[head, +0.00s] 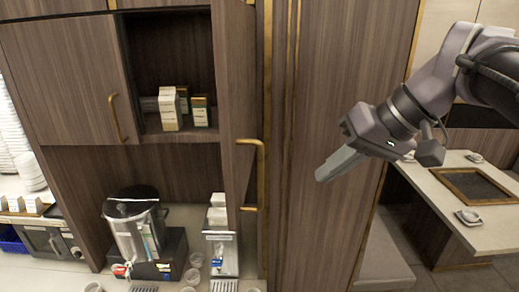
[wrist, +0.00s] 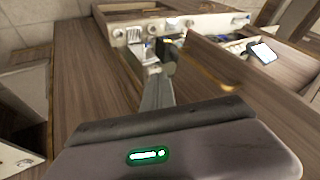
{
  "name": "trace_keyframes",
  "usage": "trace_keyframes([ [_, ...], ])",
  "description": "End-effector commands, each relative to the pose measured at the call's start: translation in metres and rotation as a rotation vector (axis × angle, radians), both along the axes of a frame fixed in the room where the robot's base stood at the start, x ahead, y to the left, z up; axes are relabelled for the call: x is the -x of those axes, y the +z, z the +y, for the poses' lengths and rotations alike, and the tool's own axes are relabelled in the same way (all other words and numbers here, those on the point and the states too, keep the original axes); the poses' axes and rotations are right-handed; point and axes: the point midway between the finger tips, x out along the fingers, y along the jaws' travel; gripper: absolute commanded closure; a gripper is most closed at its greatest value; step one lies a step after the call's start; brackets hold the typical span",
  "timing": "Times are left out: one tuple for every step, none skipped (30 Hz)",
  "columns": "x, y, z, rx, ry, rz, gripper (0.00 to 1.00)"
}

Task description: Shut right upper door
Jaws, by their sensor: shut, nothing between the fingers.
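The right upper door (head: 234,80) is a dark wood panel that stands open, swung out from the upper cabinet and seen nearly edge-on in the head view. Its brass handle (head: 262,180) is at the lower part of its outer side. The cabinet opening (head: 165,60) beside it is uncovered. My gripper (head: 322,177) is shut and empty, to the right of the door and apart from the handle in the head view. In the wrist view the shut fingers (wrist: 155,88) point away over a wood surface; I cannot tell if they touch anything.
The left upper door (head: 70,80) is shut. Cartons (head: 170,108) stand in the open cabinet. A metal urn (head: 135,230) and a dispenser (head: 221,240) stand on the counter below. A tall wood panel (head: 335,110) is behind my gripper, and a table (head: 455,190) is at right.

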Motion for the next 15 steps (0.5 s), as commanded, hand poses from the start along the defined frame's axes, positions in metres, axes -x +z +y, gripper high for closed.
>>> trace_keyframes([
  [-0.002, -0.01, 0.006, -0.001, 0.004, 0.002, 1.0],
  [-0.004, -0.015, 0.009, -0.001, 0.003, 0.002, 1.0],
  [-0.007, -0.022, 0.013, 0.0, 0.004, 0.003, 1.0],
  [-0.01, -0.028, 0.017, 0.0, 0.003, 0.003, 1.0],
  [-0.012, -0.033, 0.02, 0.001, 0.004, 0.003, 1.0],
  [-0.015, -0.04, 0.024, 0.0, 0.003, 0.003, 1.0],
  [-0.017, -0.045, 0.028, 0.0, 0.003, 0.003, 1.0],
  [-0.019, -0.05, 0.031, 0.0, 0.003, 0.003, 1.0],
  [-0.022, -0.057, 0.035, 0.0, 0.002, 0.003, 1.0],
  [-0.024, -0.062, 0.039, 0.0, 0.003, 0.004, 1.0],
  [-0.027, -0.067, 0.042, 0.0, 0.002, 0.004, 1.0],
  [-0.029, -0.074, 0.046, 0.0, 0.001, 0.004, 1.0],
  [-0.028, -0.07, 0.052, 0.002, 0.004, 0.001, 1.0],
  [-0.027, -0.069, 0.058, 0.002, 0.003, 0.0, 1.0],
  [-0.027, -0.069, 0.064, 0.001, 0.003, -0.001, 1.0],
])
